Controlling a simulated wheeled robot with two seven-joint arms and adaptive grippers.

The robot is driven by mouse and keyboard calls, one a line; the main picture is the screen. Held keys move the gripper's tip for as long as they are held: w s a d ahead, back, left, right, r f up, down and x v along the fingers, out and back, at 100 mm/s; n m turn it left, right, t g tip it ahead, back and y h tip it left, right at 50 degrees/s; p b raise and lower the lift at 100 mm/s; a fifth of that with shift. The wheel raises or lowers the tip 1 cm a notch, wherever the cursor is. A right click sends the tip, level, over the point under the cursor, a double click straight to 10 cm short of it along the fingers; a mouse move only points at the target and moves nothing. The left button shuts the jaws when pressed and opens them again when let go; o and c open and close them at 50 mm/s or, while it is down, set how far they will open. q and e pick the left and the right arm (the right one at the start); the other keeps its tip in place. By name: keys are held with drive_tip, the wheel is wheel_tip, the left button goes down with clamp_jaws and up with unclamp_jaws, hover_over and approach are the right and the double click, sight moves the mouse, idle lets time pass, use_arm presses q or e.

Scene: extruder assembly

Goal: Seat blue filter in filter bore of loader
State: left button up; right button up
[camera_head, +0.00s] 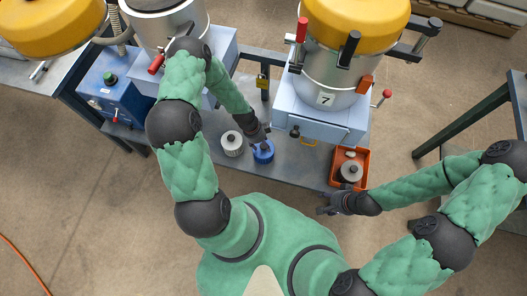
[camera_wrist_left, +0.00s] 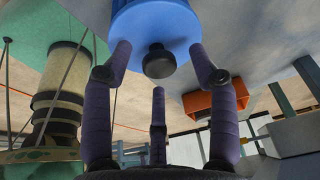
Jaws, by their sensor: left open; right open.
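The blue filter (camera_head: 263,153), a blue cylinder with a dark knob, stands on the grey bench in the head view. It also shows at the top of the left wrist view (camera_wrist_left: 155,27), knob toward the camera. My left gripper (camera_head: 259,136) is open at the filter; in the wrist view its fingers (camera_wrist_left: 157,75) spread around the knob, near the blue body. I cannot tell whether they touch it. My right gripper (camera_head: 328,204) is open and empty beside the orange bin at the bench's front edge. The loader's filter bore cannot be made out.
A pale filter (camera_head: 232,143) with a dark knob stands just left of the blue one. The orange bin (camera_head: 362,158) holds a grey knobbed part (camera_head: 351,171). A yellow-topped machine marked 7 (camera_head: 325,98) stands behind. Bare bench (camera_head: 300,172) lies right of the blue filter.

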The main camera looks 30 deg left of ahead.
use_arm(q)
clamp_jaws()
drive_tip(key=shift+r, duration=0.1)
